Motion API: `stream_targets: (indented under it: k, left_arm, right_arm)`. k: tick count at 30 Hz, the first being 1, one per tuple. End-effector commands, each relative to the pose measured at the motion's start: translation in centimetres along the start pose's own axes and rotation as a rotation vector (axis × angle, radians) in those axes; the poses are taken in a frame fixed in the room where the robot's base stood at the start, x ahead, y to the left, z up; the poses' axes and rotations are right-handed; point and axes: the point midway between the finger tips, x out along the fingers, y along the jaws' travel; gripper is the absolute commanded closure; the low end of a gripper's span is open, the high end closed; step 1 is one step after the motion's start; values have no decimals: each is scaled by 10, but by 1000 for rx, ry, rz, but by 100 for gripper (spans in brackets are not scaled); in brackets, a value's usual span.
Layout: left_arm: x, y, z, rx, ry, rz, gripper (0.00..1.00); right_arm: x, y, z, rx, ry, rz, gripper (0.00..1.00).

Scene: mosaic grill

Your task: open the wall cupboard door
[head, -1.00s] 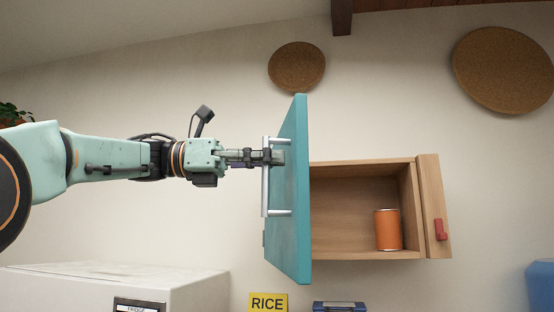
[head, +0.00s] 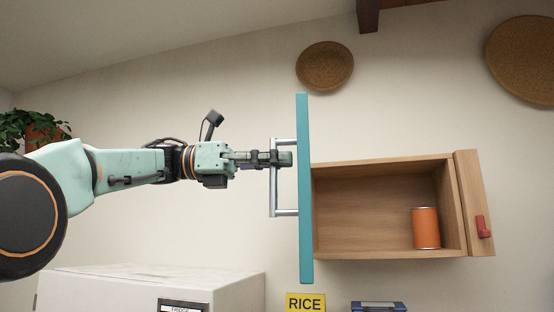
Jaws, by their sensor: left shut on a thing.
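The wall cupboard (head: 385,166) is a wooden box on the wall with its teal door (head: 304,235) standing open at its left side. The door is seen nearly edge-on. A metal bar handle (head: 274,190) is on the door's left-facing side. My left gripper (head: 280,158) comes in from the left and is shut on the handle near its upper part. An orange can (head: 426,228) stands inside the cupboard at the right. My right gripper is not in view.
A red latch (head: 483,227) is on the wooden strip at the cupboard's right. A white fridge (head: 130,290) stands below my left arm. A yellow RICE box (head: 305,302) and a blue item (head: 379,306) are below the cupboard. Round woven plates (head: 325,66) hang above.

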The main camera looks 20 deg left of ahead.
Motion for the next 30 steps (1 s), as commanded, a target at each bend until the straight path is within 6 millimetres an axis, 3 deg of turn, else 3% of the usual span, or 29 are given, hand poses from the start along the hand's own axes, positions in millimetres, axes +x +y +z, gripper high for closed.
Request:
stream_targets:
  k: [11,12,21,30]
  left_arm:
    - [-1,0,-2,-3,5,-2,100]
    - [-1,0,-2,-3,5,-3,90]
    - [-3,0,-1,-2,2,-1,66]
    - [-5,0,-1,-1,1,0,66]
  right_arm:
    - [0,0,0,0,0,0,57]
    - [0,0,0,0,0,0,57]
    - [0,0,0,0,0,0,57]
    - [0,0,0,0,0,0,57]
